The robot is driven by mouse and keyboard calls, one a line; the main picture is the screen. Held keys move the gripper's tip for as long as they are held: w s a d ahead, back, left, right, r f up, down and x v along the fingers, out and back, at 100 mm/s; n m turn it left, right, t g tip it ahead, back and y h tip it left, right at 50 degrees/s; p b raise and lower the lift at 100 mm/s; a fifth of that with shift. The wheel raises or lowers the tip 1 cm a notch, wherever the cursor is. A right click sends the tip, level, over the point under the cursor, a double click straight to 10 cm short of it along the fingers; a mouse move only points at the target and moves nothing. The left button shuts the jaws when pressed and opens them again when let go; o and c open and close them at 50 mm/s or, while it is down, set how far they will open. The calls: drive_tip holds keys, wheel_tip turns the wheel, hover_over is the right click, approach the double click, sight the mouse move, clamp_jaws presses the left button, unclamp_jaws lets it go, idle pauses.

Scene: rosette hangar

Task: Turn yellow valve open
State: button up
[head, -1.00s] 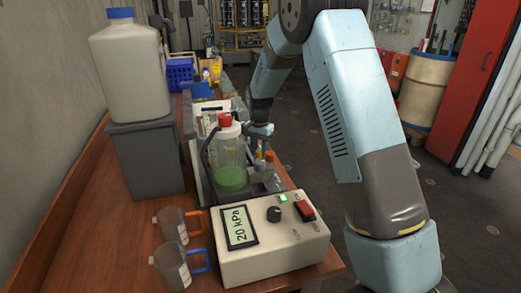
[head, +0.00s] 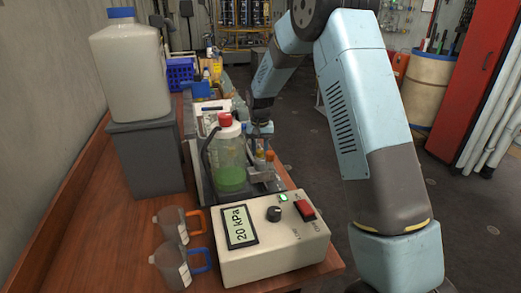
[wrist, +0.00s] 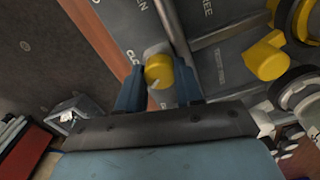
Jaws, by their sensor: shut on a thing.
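The yellow valve knob (wrist: 159,71) shows in the wrist view, round with a pale pointer line, on a dark panel. My gripper (wrist: 158,85) has its two blue fingers on either side of the knob, shut on it. In the head view my gripper (head: 261,128) is beside the bottle on the bench; the knob in it cannot be made out there. A larger yellow valve part (wrist: 266,58) is at the right in the wrist view. Lettering on the panel beside the knob is only partly readable.
A bottle of green liquid with a red cap (head: 230,160) stands close left of my gripper. A control box (head: 270,242) reading 20 kPa sits at the front. Two jugs (head: 172,225) and a large white canister (head: 130,70) are at left.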

sight(260, 150)
drive_tip(key=n, duration=0.6)
drive_tip(key=shift+w+n, duration=0.1)
drive_tip(key=shift+n, duration=0.2)
drive_tip(key=n, duration=0.5)
drive_tip(key=shift+d, duration=0.1)
idle(0.3)
drive_tip(key=o, duration=1)
drive_tip(key=shift+o, duration=0.2)
wheel_tip(260, 150, up, 14)
drive_tip(key=shift+f, duration=0.15)
